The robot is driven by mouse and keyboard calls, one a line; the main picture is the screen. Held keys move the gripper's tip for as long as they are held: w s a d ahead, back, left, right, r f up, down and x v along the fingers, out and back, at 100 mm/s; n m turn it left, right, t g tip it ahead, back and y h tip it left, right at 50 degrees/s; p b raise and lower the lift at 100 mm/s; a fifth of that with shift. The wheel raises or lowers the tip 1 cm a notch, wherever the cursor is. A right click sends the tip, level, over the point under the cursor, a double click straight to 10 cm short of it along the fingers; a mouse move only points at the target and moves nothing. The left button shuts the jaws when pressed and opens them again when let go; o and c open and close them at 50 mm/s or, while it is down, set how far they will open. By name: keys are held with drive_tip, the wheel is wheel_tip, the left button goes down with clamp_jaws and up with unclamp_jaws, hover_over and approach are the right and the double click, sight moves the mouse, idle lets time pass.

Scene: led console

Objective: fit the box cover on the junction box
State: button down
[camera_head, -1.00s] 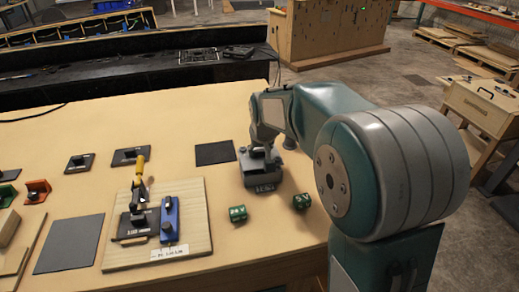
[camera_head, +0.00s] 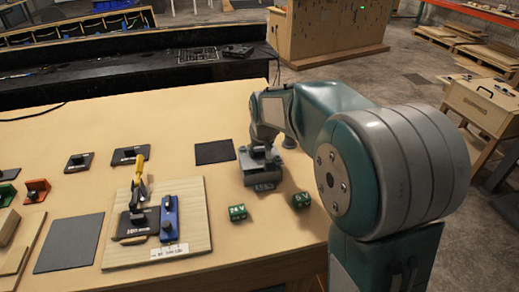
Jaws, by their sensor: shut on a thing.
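My gripper (camera_head: 260,154) is right over the box, pointing down. It is shut on the dark grey box cover (camera_head: 247,164), which lies at the top of the box. The cover is small here and partly hidden by my gripper and wrist. I cannot tell whether it is fully seated or sits slightly raised.
A wooden board (camera_head: 195,226) with a yellow-handled clamp (camera_head: 139,170) and a blue part (camera_head: 169,219) is further left.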

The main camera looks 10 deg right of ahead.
drive_tip(key=shift+f, duration=1)
idle(1.0)
drive_tip(key=shift+c, duration=0.6)
unclamp_jaws()
drive_tip(key=v, duration=1.1)
drive_tip(key=shift+r, duration=0.4)
drive_tip(key=shift+s, duration=0.1)
drive_tip(key=s+f+t, duration=0.1)
drive_tip(key=s+f, duration=0.1)
drive_tip(key=s, duration=2.3)
drive_tip(key=shift+s+d+f, duration=0.25)
drive_tip(key=shift+s+f, duration=0.05)
drive_tip(key=shift+s, duration=0.05)
